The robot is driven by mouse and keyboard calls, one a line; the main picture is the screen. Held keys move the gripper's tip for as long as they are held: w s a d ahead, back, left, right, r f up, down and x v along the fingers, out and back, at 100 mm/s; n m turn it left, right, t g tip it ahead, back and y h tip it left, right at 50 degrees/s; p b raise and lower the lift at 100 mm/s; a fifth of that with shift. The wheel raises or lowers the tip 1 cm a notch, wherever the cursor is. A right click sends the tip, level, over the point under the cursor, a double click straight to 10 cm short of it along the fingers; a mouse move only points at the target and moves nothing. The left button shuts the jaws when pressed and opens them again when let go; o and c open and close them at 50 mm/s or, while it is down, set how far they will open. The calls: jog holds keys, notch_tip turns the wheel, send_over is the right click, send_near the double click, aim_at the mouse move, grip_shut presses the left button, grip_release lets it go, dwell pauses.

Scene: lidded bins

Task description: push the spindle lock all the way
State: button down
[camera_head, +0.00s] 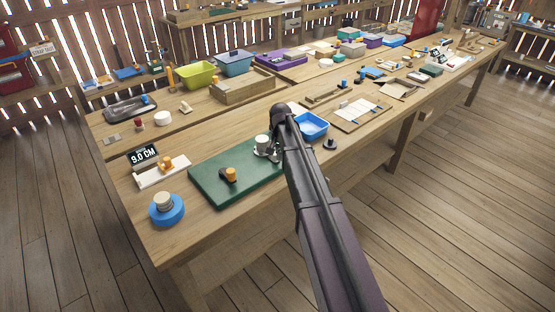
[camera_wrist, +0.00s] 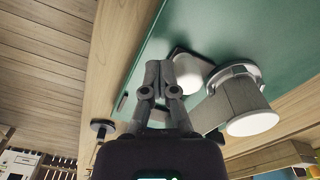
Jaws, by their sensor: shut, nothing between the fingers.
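A green board (camera_head: 208,190) lies near the front of the bench and also shows in the wrist view (camera_wrist: 225,25). On it, a metallic fitting with a pale round top (camera_head: 262,142) stands beside my arm's end. In the wrist view this fitting appears as a wide grey and white cylinder (camera_wrist: 238,102). A smaller pale rounded part (camera_wrist: 190,70) sits between it and my fingers. I cannot tell which part is the spindle lock. My gripper (camera_wrist: 159,68) is shut and empty, its fingertips over the board's edge area, close beside the small pale part; contact is unclear.
An orange knob on a dark base (camera_head: 230,174) stands on the board's front left. A blue disc with a beige knob (camera_head: 166,212) is at the bench's near corner. A blue tray (camera_head: 312,126) and small black knob (camera_head: 330,143) are right of my arm.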

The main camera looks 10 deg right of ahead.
jog(key=shift+s, duration=0.1)
dwell(0.3)
jog(key=shift+s+d, duration=0.3)
jog(key=shift+s, duration=0.15)
jog(key=shift+r, duration=0.15)
notch_tip(320, 180, up, 7)
jog(key=p, duration=0.7)
dwell(0.6)
dwell(0.5)
jog(key=s+a+n, duration=0.1)
jog(key=s+n, duration=0.5)
jog(key=s, duration=2)
jog(key=shift+s+a, duration=0.25)
jog(key=shift+s, duration=0.05)
